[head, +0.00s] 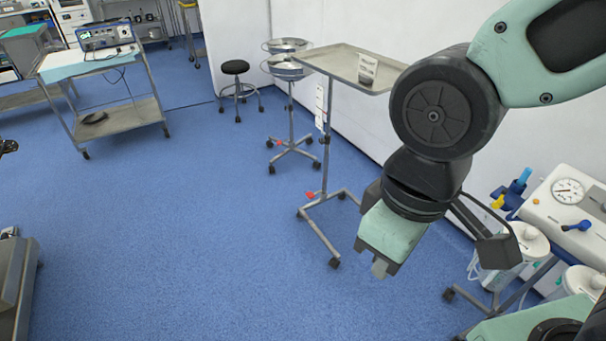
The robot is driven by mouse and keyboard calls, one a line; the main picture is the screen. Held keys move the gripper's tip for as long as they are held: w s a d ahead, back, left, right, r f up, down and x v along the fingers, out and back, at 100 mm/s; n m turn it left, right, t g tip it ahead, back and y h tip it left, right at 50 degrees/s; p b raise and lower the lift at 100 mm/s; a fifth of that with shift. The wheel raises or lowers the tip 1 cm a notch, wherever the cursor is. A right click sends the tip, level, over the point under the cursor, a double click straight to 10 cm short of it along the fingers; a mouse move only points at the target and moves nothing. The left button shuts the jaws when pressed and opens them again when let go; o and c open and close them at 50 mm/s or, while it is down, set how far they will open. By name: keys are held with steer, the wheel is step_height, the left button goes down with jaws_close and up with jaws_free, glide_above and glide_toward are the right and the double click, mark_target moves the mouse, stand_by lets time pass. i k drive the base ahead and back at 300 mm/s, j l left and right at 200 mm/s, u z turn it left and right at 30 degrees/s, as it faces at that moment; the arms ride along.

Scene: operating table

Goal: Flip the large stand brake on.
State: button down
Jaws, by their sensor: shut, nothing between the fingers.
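The large stand (337,67) has a flat metal tray on a tall pole and a low wheeled frame. It stands by the white wall, right of centre. A small red lever (311,195), which looks like its brake, sits at the foot of the pole; its position is too small to tell. My gripper (380,269) hangs in front of the stand's right side, pointing down, shut and empty. It appears apart from the red lever, to its lower right. My arm hides part of the tray's right edge and the base's right side.
A smaller stand with bowls (288,68) and its own red lever (279,143) is behind the large one. A cup (367,69) is on the tray. A black stool (235,68) and cart (118,118) stand farther back. Medical equipment (566,196) is at right. Blue floor (190,240) is clear at centre-left.

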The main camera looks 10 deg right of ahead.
mark_target(309, 195)
steer(key=i+j, duration=0.1)
steer(key=i, duration=0.75)
steer(key=i+j, duration=0.15)
steer(key=i, duration=0.7)
